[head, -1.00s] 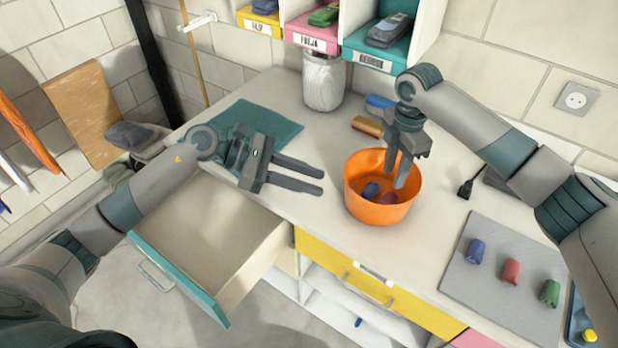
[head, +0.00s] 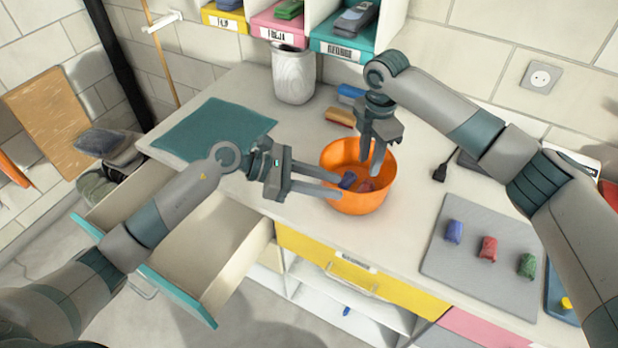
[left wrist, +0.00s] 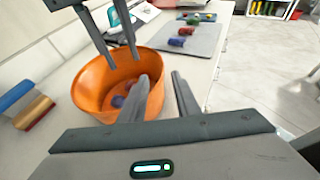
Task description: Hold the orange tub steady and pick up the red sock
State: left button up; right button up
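The orange tub (head: 357,203) stands on the counter near its front edge. Inside lie a blue rolled sock (head: 347,180) and a dark red one (head: 366,186); the left wrist view shows them only small and partly hidden. My left gripper (head: 341,184) is open at the tub's left side. One finger reaches over the rim and the other is outside, with the tub wall seemingly between them. My right gripper (head: 371,160) points down over the tub, open and empty, its fingertips at about rim height above the socks.
A grey mat (head: 440,262) at the right holds blue, red (head: 488,248) and green rolls. A brown brush-like block (head: 341,117), a blue one (head: 352,92) and a ribbed white canister (head: 294,75) stand behind the tub. An open drawer (head: 208,250) juts out at front left.

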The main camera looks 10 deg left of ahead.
aim_at(360, 193)
pick_arm(q)
jog(key=shift+x, duration=3.6)
jog(key=shift+f, duration=0.1)
grip_shut()
jog(key=shift+s+a, duration=0.1)
